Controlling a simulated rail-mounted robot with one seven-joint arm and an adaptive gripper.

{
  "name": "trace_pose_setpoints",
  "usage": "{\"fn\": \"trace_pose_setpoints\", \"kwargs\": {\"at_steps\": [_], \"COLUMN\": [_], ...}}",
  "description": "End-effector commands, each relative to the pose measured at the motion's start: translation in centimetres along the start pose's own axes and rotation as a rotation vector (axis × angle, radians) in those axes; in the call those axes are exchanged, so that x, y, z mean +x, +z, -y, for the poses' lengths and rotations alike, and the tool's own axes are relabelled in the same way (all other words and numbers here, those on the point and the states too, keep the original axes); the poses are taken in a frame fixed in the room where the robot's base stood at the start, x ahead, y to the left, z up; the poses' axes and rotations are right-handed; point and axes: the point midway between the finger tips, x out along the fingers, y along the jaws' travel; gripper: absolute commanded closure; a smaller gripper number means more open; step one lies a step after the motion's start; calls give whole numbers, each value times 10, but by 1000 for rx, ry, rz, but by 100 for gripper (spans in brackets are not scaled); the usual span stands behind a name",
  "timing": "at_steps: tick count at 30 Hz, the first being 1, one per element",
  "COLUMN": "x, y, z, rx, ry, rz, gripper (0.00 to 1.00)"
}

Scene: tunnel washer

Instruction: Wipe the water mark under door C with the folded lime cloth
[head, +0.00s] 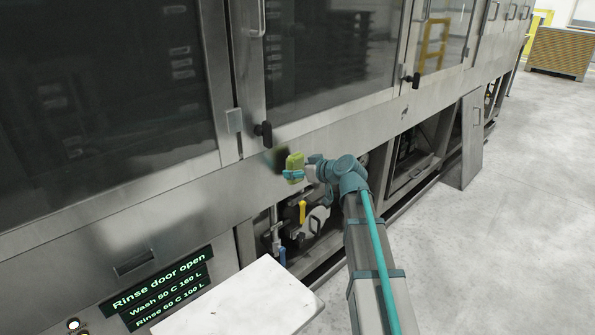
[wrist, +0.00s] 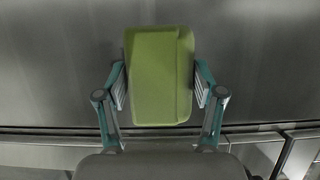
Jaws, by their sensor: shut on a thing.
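The folded lime cloth (wrist: 158,76) is a thick green pad held upright between the two fingers of my gripper (wrist: 160,88). In the wrist view its broad side faces the camera, with the steel panel of the washer (wrist: 260,75) behind it. In the head view the cloth (head: 294,166) and my gripper (head: 299,172) are in front of the steel strip below the glass doors. Whether the cloth touches the steel, I cannot tell. A dark patch shows just left of the cloth; I cannot tell if it is shadow or reflection. No water mark or door letter is clearly visible.
Black door latches (head: 262,132) stick out above the cloth. Below the strip is an open bay with pipes and a yellow handle (head: 302,212). A white surface (head: 240,305) and a lit display (head: 158,290) are at the front.

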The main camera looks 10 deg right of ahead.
Motion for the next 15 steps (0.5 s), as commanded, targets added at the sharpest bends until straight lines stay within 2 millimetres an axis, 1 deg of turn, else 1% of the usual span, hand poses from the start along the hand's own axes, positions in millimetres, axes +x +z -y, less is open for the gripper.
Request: {"fn": "trace_pose_setpoints", "kwargs": {"at_steps": [15], "x": [7], "y": [-3], "z": [0], "rx": [0], "ry": [0], "rz": [0], "gripper": [60]}}
